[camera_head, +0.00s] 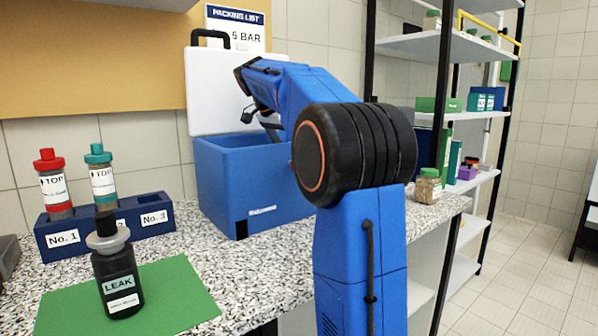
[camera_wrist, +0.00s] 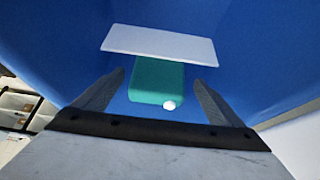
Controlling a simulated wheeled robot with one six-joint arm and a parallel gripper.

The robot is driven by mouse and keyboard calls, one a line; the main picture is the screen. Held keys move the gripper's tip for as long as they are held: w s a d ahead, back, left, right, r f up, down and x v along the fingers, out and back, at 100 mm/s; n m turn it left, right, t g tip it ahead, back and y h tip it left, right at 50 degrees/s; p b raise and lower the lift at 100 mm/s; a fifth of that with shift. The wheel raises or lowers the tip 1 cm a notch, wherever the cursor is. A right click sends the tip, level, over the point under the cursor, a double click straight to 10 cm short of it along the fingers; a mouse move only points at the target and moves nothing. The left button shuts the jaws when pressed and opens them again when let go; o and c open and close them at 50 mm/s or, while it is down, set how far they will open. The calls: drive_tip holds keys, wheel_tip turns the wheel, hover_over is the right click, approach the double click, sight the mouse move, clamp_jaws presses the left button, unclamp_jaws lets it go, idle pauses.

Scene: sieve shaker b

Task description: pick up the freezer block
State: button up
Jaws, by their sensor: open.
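A teal block with a small white round cap, which looks like the freezer block (camera_wrist: 156,80), is inside the blue cooler box (camera_head: 225,182). In the wrist view it lies between and beyond my open fingers, with a gap on each side. My gripper (camera_wrist: 159,78) is open and empty, pointing into the box. In the head view my gripper is at the box opening, partly hidden by the box's rim and my arm. The block is hidden in the head view by the box walls.
A flat white panel (camera_wrist: 160,44) is just beyond the block. The white lid (camera_head: 212,95) stands behind the box. A LEAK bottle (camera_head: 118,284) stands on a green mat (camera_head: 180,290); a bottle rack (camera_head: 100,237) is at left. Shelves (camera_head: 420,45) are at right.

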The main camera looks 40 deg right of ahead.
drive_tip(key=x, duration=0.3)
drive_tip(key=shift+s+f, duration=0.1)
drive_tip(key=shift+f, duration=0.25)
drive_tip(key=shift+c, duration=0.6)
drive_tip(key=c, duration=1.3)
drive_tip(key=shift+r, duration=0.1)
